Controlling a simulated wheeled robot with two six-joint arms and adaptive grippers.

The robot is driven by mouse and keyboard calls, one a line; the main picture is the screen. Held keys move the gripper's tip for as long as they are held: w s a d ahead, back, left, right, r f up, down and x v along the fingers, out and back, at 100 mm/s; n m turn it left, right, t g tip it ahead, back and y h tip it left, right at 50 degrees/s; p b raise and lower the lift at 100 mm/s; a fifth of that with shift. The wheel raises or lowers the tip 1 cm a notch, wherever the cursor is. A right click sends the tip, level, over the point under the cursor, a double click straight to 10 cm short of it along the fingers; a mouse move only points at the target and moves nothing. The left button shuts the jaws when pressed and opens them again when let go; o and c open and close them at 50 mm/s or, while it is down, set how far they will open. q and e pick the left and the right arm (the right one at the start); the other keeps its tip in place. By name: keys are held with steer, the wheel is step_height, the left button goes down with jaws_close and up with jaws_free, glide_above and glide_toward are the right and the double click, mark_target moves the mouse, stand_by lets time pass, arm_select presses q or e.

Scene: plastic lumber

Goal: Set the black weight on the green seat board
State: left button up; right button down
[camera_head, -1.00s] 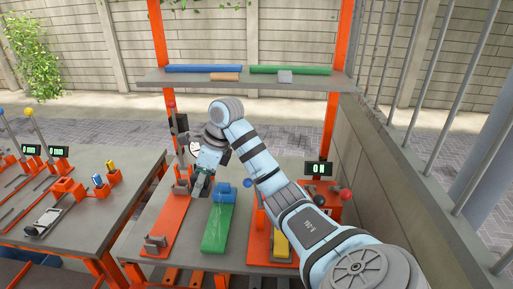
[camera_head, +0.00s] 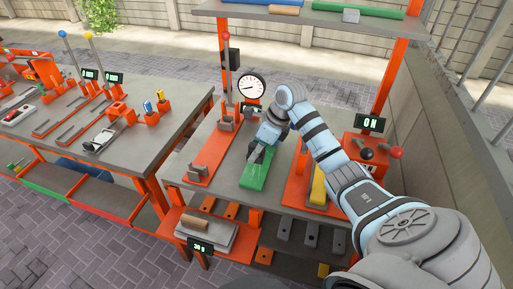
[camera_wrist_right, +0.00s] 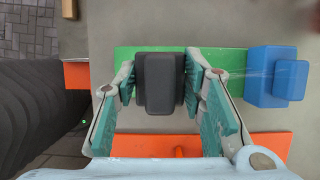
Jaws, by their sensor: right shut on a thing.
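The black weight (camera_wrist_right: 160,82) sits between the two teal-padded fingers of my right gripper (camera_wrist_right: 161,75) in the right wrist view, with the gripper shut on it. The green seat board (camera_wrist_right: 232,62) lies directly under the weight in that view; I cannot tell whether the weight touches it. A blue block (camera_wrist_right: 270,76) is at the board's right end. In the head view my right gripper (camera_head: 258,157) is over the green board (camera_head: 254,183), whose near end shows; the weight is hard to make out there. My left gripper is not in view.
An orange fixture (camera_head: 206,160) is left of the board, and a yellow piece (camera_head: 317,188) in another orange fixture is right. A dial gauge (camera_head: 251,86) stands behind. A control box (camera_head: 365,150) with levers is at the right. A shelf (camera_head: 290,14) holds boards overhead.

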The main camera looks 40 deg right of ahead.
mark_target(256, 170)
steer(key=shift+f+b, duration=0.6)
steer(key=shift+f, duration=0.6)
steer(key=shift+f+b, duration=1.1)
steer(key=shift+f, duration=0.3)
steer(key=c, duration=1)
jaws_free()
steer(key=shift+o, duration=0.2)
steer(key=o, duration=0.4)
step_height(256, 170, up, 7)
steer(key=p, duration=0.5)
steer(key=shift+r+p, duration=0.1)
steer(key=shift+p, duration=0.3)
